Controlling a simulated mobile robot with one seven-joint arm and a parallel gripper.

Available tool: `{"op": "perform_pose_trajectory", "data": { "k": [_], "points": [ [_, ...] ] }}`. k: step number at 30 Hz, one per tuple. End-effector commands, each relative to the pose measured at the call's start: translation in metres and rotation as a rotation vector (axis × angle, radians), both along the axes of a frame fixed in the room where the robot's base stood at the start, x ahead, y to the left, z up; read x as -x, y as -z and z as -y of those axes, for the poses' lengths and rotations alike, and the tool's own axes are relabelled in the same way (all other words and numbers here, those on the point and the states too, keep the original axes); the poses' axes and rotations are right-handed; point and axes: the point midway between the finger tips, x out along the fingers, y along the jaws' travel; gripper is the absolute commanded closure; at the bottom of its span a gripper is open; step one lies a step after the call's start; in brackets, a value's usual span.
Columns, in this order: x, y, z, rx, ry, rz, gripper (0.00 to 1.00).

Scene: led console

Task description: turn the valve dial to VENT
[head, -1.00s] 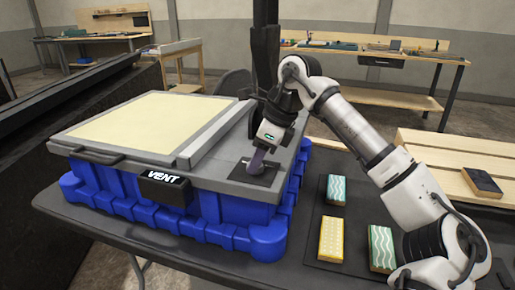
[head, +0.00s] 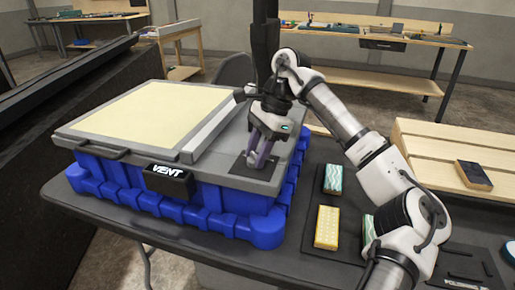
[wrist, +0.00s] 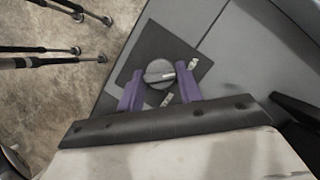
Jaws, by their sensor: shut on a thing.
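The valve dial (wrist: 160,74) is a round grey knob with a pale pointer line directed to the right in the wrist view. It sits on a dark square plate (wrist: 150,48) on the console. Two small pale labels, one right of the dial (wrist: 193,64) and one below it (wrist: 166,99), are too small to read. My gripper (wrist: 160,72) has purple fingers on opposite sides of the dial and is shut on it. In the head view my gripper (head: 258,162) points down at the plate, and its fingers hide the dial. A black sign (head: 168,181) on the console front reads VENT.
The grey console lid with a cream panel (head: 150,112) rests on a blue base (head: 215,215). Yellow (head: 327,228) and green patterned blocks (head: 333,179) lie on a dark mat to the right.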

Motion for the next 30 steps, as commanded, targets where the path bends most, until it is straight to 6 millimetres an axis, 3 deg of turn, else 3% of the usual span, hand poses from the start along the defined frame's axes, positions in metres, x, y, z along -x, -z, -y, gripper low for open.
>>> {"op": "perform_pose_trajectory", "data": {
  "k": [15,16,20,30],
  "points": [
    [-0.0001,0.0003,-0.0005,0.0,-0.022,0.0,0.88],
    [-0.0001,0.0003,-0.0005,0.0,-0.022,0.0,0.64],
    [-0.0001,0.0003,-0.0004,0.0,-0.022,0.0,0.46],
    [-0.0007,-0.0017,0.0004,0.001,-0.019,0.001,0.44]
  ]
}}
